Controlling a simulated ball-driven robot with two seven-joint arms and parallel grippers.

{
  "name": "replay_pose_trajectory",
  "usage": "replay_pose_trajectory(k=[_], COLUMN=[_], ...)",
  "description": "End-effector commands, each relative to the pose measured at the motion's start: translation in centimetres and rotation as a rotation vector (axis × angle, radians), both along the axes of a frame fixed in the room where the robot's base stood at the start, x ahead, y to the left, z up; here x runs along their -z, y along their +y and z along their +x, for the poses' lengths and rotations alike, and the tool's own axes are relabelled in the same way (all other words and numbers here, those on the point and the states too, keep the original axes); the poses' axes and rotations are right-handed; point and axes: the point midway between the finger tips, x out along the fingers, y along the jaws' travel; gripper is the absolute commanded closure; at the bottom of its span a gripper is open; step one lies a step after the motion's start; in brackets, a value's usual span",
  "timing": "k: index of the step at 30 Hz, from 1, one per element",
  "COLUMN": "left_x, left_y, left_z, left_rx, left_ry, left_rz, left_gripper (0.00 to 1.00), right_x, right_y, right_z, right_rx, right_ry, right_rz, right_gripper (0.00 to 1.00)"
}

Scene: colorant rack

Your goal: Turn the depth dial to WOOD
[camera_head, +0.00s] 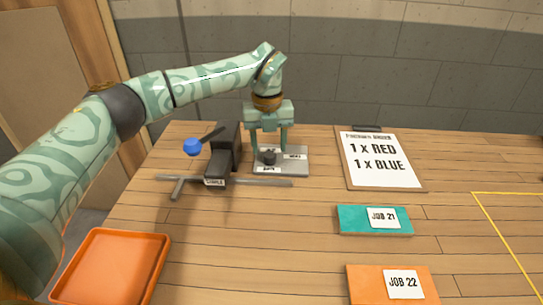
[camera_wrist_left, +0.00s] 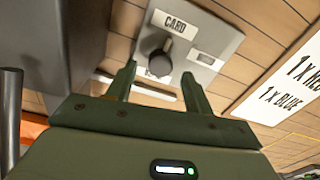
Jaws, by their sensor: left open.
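The depth dial is a black knob (camera_head: 268,158) on a grey plate (camera_head: 298,168) near the back of the table. In the left wrist view the knob (camera_wrist_left: 157,62) shows beside a label reading CARD (camera_wrist_left: 175,23); another label (camera_wrist_left: 206,60) to its right is too blurred to read. A further label at the plate's front edge is also unclear. My left gripper (camera_head: 269,148) points down over the plate. Its two fingers (camera_wrist_left: 160,77) are open, apart on either side of the knob's near part; I cannot tell whether they touch it. My right gripper is out of view.
A dark device (camera_head: 226,150) with a blue-knobbed lever (camera_head: 192,147) stands close left of the plate, with grey bars at its base. An order board (camera_head: 380,160) lies to the right. JOB 21 (camera_head: 350,220) and JOB 22 (camera_head: 365,285) blocks and an orange tray (camera_head: 155,262) lie nearer.

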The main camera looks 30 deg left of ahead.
Motion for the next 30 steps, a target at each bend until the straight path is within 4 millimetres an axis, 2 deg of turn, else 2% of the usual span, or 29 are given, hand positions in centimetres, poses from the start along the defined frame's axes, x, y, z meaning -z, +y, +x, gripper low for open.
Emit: replay_pose_trajectory(k=[1, 6, 16, 21, 30], left_x=[1.2, 2.7, 2.8, 2.8, 2.6], left_y=[0.0, -0.1, -0.1, -0.1, -0.1], left_z=[0.0, 0.0, 0.0, 0.0, 0.0], left_rx=[0.0, 0.001, 0.001, 0.001, 0.021], left_ry=[0.003, 0.001, -0.001, -0.001, -0.002], left_rz=[-0.001, 0.0, 0.0, 0.0, -0.001], left_gripper=[0.48, 0.48, 0.48, 0.93, 0.93], right_x=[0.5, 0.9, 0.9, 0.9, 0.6], right_y=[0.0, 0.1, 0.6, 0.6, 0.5], right_z=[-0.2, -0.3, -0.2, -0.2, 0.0], right_rx=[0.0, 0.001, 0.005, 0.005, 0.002], right_ry=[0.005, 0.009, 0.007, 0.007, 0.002], right_rz=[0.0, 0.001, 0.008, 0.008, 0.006], right_gripper=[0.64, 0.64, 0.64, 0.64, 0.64])
